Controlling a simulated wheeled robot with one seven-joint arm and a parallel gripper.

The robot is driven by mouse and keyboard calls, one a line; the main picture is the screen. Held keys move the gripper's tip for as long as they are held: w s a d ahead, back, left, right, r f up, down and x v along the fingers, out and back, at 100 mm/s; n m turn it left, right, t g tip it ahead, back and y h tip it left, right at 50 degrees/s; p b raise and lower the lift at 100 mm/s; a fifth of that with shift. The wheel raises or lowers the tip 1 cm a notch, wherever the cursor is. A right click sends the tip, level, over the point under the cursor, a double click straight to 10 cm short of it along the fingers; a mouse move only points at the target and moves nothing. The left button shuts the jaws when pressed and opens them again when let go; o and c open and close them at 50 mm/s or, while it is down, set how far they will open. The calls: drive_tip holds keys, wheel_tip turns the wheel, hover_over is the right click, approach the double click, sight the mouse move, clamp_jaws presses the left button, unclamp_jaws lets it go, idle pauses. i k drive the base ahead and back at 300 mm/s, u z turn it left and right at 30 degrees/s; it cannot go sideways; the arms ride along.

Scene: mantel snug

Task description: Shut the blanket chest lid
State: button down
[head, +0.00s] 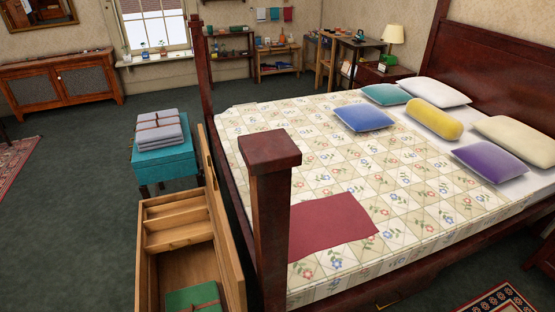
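The blanket chest (143,235) stands at the lower left of the head view, along the foot of the bed, and its near end is cut off by the frame. Its lid (222,225) is open and stands steeply raised on the bed side, close to the bedpost. Inside the chest are a wooden tray with compartments (180,222) and a green folded bundle with a strap (193,298). My gripper is not in view.
A bed (330,190) with a dark red post (270,210) fills the right. A teal stool (165,163) carrying grey folded blankets (158,130) stands just beyond the chest. Green floor (70,230) is clear left of the chest. A rug (15,165) lies far left.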

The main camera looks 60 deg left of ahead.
sight(237, 279)
drive_tip(key=i, duration=2.05)
drive_tip(key=u, duration=4.65)
drive_tip(key=i, duration=0.95)
